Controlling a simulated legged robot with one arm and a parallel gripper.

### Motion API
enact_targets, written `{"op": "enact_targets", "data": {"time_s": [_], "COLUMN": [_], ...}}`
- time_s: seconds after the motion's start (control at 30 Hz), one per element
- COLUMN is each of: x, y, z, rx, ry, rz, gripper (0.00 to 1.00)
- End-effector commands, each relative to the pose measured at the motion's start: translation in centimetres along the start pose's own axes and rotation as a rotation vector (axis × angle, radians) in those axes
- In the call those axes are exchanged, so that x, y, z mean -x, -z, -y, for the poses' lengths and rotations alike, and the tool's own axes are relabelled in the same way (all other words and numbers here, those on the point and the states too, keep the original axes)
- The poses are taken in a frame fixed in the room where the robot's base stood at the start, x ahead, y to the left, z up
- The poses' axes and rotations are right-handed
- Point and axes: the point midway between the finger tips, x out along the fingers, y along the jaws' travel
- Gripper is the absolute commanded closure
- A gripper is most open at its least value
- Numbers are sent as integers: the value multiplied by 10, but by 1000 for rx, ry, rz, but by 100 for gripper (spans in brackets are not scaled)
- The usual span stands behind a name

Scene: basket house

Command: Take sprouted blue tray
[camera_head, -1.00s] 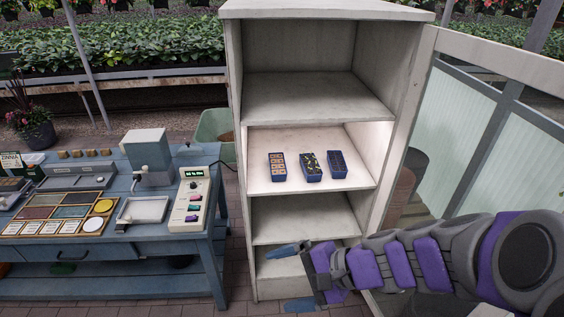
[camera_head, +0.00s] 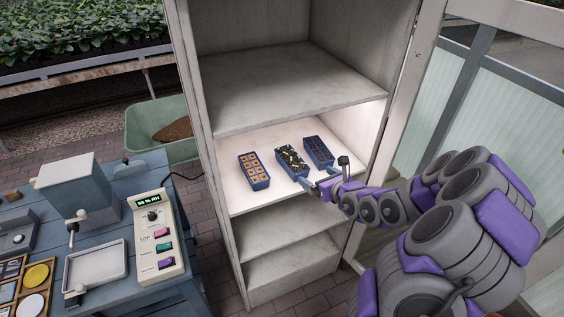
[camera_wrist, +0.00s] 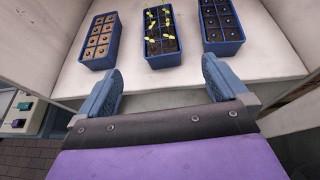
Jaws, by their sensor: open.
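The sprouted blue tray (camera_head: 292,161) stands on the lit shelf between two other blue trays. In the wrist view the sprouted tray (camera_wrist: 163,46) holds dark soil with several yellow-green sprouts. To its left is a blue tray with tan cells (camera_head: 254,171); to its right is a blue tray with dark cells and no visible sprouts (camera_head: 318,152). My gripper (camera_head: 325,178) is open at the shelf's front edge. In the wrist view its blue fingers (camera_wrist: 160,84) are spread wide, just in front of the sprouted tray's near end and apart from it.
The white cabinet's shelf (camera_head: 245,203) has side walls and another shelf (camera_head: 290,85) above. The open glass door (camera_head: 510,110) is at right. A blue workbench (camera_head: 115,225) with a control box (camera_head: 158,235) stands at left. A green tub (camera_head: 143,118) stands behind it.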

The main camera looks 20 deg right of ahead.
Motion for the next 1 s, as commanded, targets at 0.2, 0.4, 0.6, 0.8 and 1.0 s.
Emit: {"op": "enact_targets", "data": {"time_s": [0.2, 0.4, 0.6, 0.8, 1.0], "x": [-40, -74, -100, -110, -135], "y": [-4, -7, -5, -4, -8], "z": [-16, -25, -14, -6, -10], "rx": [18, 31, 18, 10, 23], "ry": [-4, 1, -1, -3, -1], "rz": [0, 1, 2, 3, 1], "gripper": [0, 0, 0, 0, 0]}}
